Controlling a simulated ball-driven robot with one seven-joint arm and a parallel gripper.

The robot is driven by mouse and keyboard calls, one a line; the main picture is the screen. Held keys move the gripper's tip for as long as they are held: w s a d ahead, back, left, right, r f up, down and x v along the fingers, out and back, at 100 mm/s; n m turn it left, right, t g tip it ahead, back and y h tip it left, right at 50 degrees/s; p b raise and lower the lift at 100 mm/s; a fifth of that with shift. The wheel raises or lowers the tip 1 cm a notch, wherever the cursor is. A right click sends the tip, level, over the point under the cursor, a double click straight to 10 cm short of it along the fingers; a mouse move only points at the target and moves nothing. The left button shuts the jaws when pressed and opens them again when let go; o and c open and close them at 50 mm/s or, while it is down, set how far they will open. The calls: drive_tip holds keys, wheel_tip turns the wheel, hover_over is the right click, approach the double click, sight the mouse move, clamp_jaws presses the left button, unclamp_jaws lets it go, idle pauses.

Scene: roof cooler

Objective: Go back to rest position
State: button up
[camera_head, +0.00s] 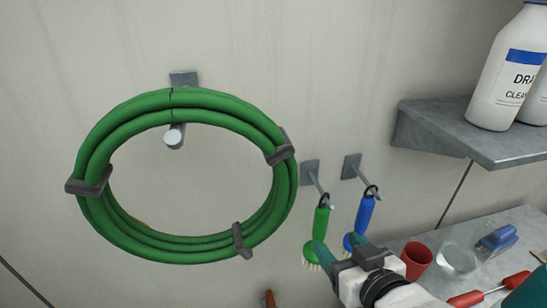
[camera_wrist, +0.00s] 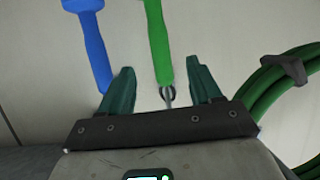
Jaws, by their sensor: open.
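My gripper (camera_head: 338,248) is at the lower right of centre in the head view, in front of the hanging brushes. Its two teal fingers are spread apart in the wrist view (camera_wrist: 163,90). A green brush (camera_head: 321,222) hangs from a wall hook by its loop. In the wrist view the green handle (camera_wrist: 157,40) shows in the gap between the fingers, with clear space on both sides. A blue brush (camera_head: 364,216) hangs on the hook to its right. The blue handle (camera_wrist: 95,45) lies outside the fingers. Part of each brush is hidden in the head view.
A coiled green hose (camera_head: 92,215) hangs on the wall at left. A grey shelf (camera_head: 425,118) with white bottles (camera_head: 500,75) juts out upper right. Below, a grey counter (camera_head: 490,230) holds a red cup (camera_head: 416,262), a clear glass (camera_head: 459,260) and a blue-handled brush (camera_head: 497,239).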

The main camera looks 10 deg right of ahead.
drive_tip(key=s+d+f+g+h, duration=0.1)
drive_tip(key=s+d+f+g, duration=0.25)
drive_tip(key=f, duration=0.45)
drive_tip(key=s+d+f+g, duration=0.2)
drive_tip(key=s+f+g, duration=0.1)
drive_tip(key=s+f, duration=0.3)
drive_tip(key=s+d+f+g, duration=0.1)
drive_tip(key=s+f+g, duration=0.2)
drive_tip(key=s+f, duration=0.3)
drive_tip(key=s+d+f+m+g, duration=0.1)
drive_tip(key=s+f+g, duration=0.2)
drive_tip(key=s+f, duration=0.2)
drive_tip(key=shift+s+d+f, duration=0.3)
drive_tip(key=shift+s+f, duration=0.05)
drive_tip(key=shift+s, duration=0.9)
